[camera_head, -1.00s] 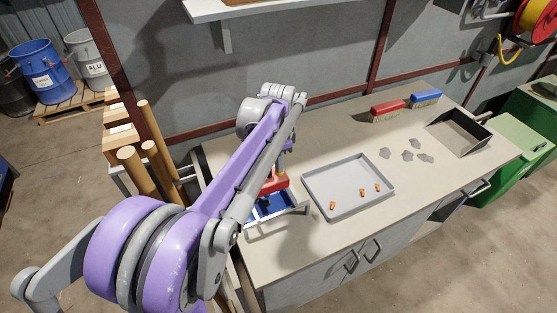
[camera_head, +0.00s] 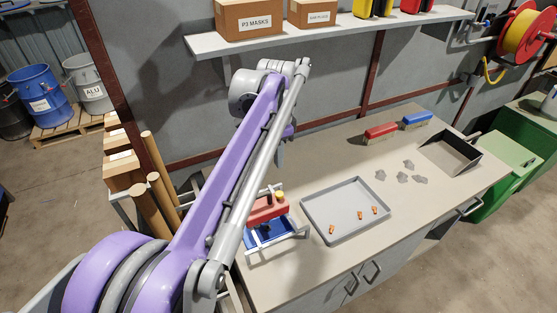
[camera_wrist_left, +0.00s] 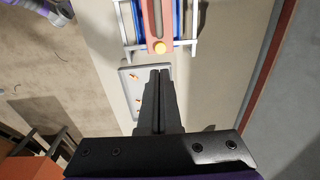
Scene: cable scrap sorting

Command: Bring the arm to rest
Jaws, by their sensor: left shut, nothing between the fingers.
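My left arm, purple and grey, reaches in from the lower left of the head view. Its gripper (camera_head: 279,158) hangs below the raised far end of the arm, mostly hidden by it. In the left wrist view the two dark fingers (camera_wrist_left: 160,72) are shut together with nothing between them. The red and blue bench device (camera_head: 268,210) stands on the workbench (camera_head: 330,265), below the gripper and apart from it. It also shows at the top of the left wrist view (camera_wrist_left: 152,22). My right gripper is in neither view.
A grey tray (camera_head: 305,203) with 3 small orange pieces lies beside the device. Grey scraps (camera_head: 402,177), red (camera_head: 380,133) and blue (camera_head: 417,120) brushes and a dark open-sided bin (camera_head: 436,153) are farther right. A shelf (camera_head: 330,33) with boxes runs above the bench.

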